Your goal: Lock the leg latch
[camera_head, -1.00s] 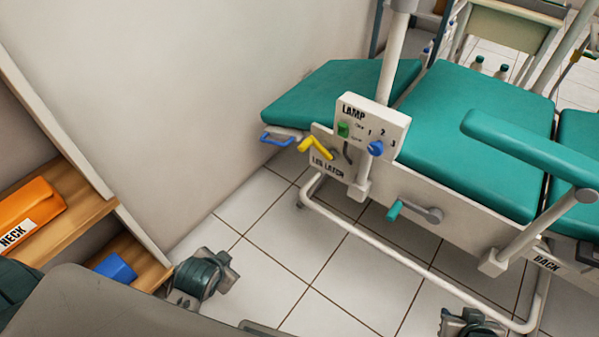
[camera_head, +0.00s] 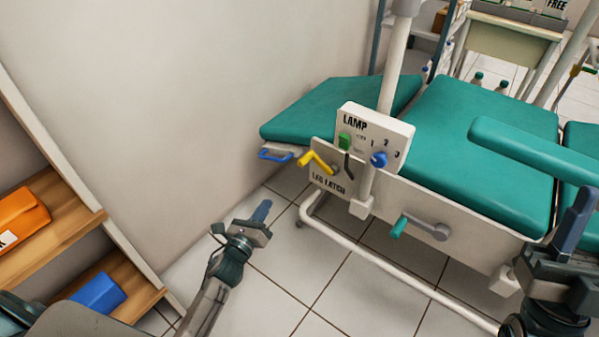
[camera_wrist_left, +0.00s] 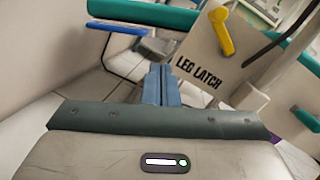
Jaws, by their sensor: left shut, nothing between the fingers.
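The leg latch is a yellow lever (camera_head: 316,161) on a white plate (camera_head: 328,184) marked LEG LATCH, at the left end of the teal dental chair. My left gripper (camera_head: 262,210) is below and left of the lever, apart from it. Its blue fingers are shut and empty. In the left wrist view, the fingers (camera_wrist_left: 161,84) point toward the chair, with the yellow lever (camera_wrist_left: 221,32) ahead and to the right. The lever slants in both views. My right gripper (camera_head: 578,218) is at the right edge, in front of the chair, and its jaw gap is unclear.
A blue handle (camera_head: 276,154) juts out under the leg rest (camera_head: 335,107). A lamp box (camera_head: 374,137) with green and blue controls stands close right of the lever. A teal-handled crank (camera_head: 420,228) is lower right. Shelves (camera_head: 75,240) stand at left. Floor between is clear.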

